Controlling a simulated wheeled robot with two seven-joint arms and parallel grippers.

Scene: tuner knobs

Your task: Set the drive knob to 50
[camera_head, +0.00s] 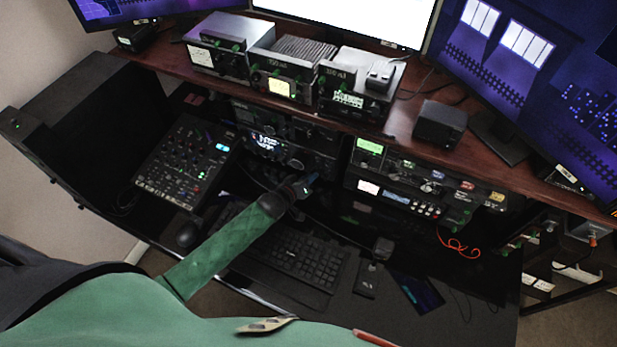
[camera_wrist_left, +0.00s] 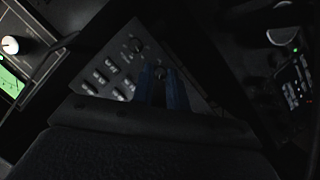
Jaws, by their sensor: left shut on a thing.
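My left gripper (camera_head: 312,178) reaches in from the left to the front of the radio gear under the desk shelf. In the left wrist view its two blue fingers (camera_wrist_left: 165,86) are close together on a small dark knob (camera_wrist_left: 160,72) of a grey panel (camera_wrist_left: 112,80). The fingers hide part of this knob. No label on it can be read, so I cannot tell from print that it is the drive knob, nor its setting. Another round knob (camera_wrist_left: 136,45) and several small buttons sit beside it on that panel. My right gripper is not in view.
A mixer-like panel (camera_head: 185,160) stands left of my arm, and a keyboard (camera_head: 295,262) lies in front. A radio stack (camera_head: 400,185) with lit displays is to the right. The wooden shelf (camera_head: 400,120) overhangs the gear and carries more radios.

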